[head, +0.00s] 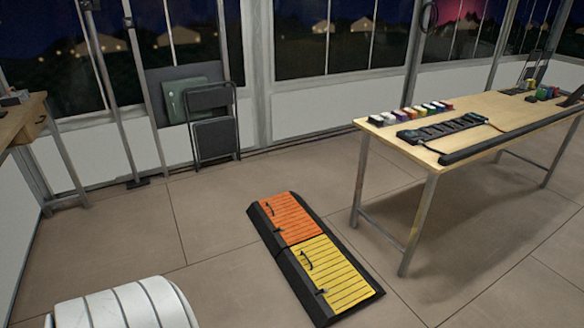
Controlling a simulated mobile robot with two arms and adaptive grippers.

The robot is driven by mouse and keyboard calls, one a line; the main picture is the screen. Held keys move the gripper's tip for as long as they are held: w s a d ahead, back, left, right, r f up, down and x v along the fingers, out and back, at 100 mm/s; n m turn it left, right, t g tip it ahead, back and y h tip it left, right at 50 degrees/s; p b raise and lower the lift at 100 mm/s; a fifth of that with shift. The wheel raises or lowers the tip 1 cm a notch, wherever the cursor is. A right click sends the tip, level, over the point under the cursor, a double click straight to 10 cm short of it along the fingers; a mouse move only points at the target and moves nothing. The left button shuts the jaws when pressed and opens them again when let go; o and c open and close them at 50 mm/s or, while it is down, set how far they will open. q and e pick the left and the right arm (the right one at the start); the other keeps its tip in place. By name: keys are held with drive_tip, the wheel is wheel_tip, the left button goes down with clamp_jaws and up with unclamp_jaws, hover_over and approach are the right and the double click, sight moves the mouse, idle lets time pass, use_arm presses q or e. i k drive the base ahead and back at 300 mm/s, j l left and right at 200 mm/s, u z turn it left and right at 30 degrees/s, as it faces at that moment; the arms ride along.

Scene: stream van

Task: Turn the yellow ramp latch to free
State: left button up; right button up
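A low black-framed ramp lies on the floor in the middle of the head view, with an orange ribbed panel (290,218) at its far end and a yellow ribbed panel (335,275) at its near end. A dark curved handle (306,260) stands on the yellow panel's left side. A small grey latch (321,291) sits near that panel's lower left edge; its setting is too small to tell. The orange panel has a similar handle (268,208) and a small latch (279,231). Neither of my grippers is in view.
A wooden table (480,122) with metal legs stands right of the ramp, carrying several small coloured items and a black power strip (440,129). A folded black chair (213,125) leans at the back wall. The floor left of the ramp is clear.

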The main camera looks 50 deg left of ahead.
sight(319, 293)
drive_tip(key=u, duration=1.3)
drive_tip(key=i+z, duration=0.15)
drive_tip(key=i, duration=0.4)
drive_tip(key=i+j+z, duration=0.15)
drive_tip(key=i, duration=0.4)
drive_tip(key=i+j+z, duration=0.15)
drive_tip(key=i, duration=0.4)
